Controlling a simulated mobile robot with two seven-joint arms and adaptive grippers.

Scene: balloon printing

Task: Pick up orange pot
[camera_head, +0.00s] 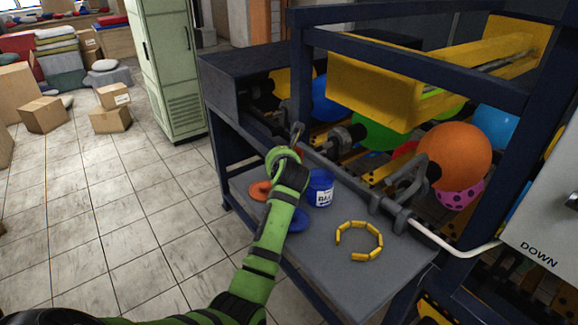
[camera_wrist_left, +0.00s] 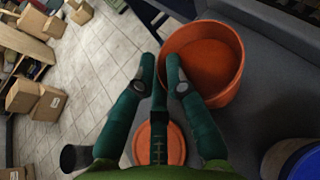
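The orange pot (camera_wrist_left: 208,62) shows its open top and inside in the left wrist view. It stands out at the upper middle, over the grey shelf. In the head view my arm hides most of it. My left gripper (camera_wrist_left: 161,62) has its fingertips close together at the pot's left rim, one finger outside and one over the inside. The rim wall lies between them, so it looks shut on the rim. In the head view the left gripper (camera_head: 297,137) is at the shelf's far end. My right gripper is not in view.
An orange lid (camera_head: 260,190), a blue lid (camera_head: 300,221), a blue pot (camera_head: 320,188) and a ring of yellow pieces (camera_head: 360,241) lie on the grey shelf (camera_head: 335,285). The machine frame (camera_head: 300,75) with balloons rises behind.

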